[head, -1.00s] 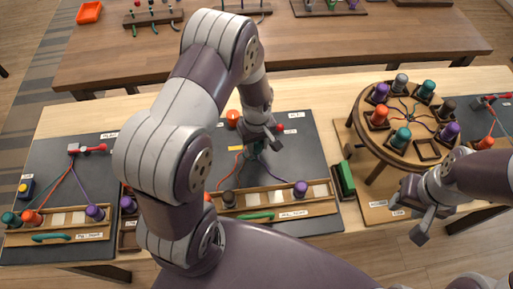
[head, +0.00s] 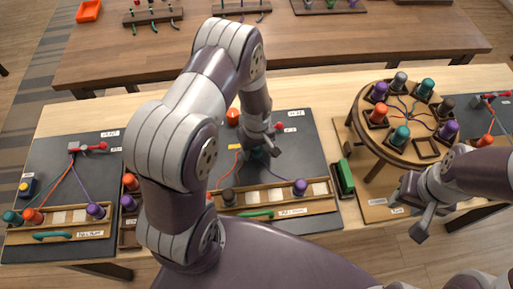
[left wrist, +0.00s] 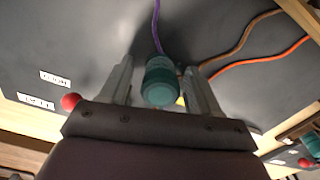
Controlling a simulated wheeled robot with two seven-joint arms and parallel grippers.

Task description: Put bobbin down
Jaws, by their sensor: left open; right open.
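A teal bobbin (left wrist: 160,82) stands between the two fingers of my left gripper (left wrist: 158,90) in the left wrist view, with a purple cord (left wrist: 156,22) running off behind it. The fingers are open, with a gap showing on each side of the bobbin. In the head view my left gripper (head: 258,150) is low over the middle dark board (head: 300,155), and the bobbin is mostly hidden beneath it. My right gripper (head: 420,210) is open and empty at the right, in front of the round braiding stand.
The round stand (head: 424,150) carries several bobbins around its rim. A green block (head: 345,178) stands right of the board. Orange (left wrist: 290,50) and brown (left wrist: 235,48) cords lie nearby.

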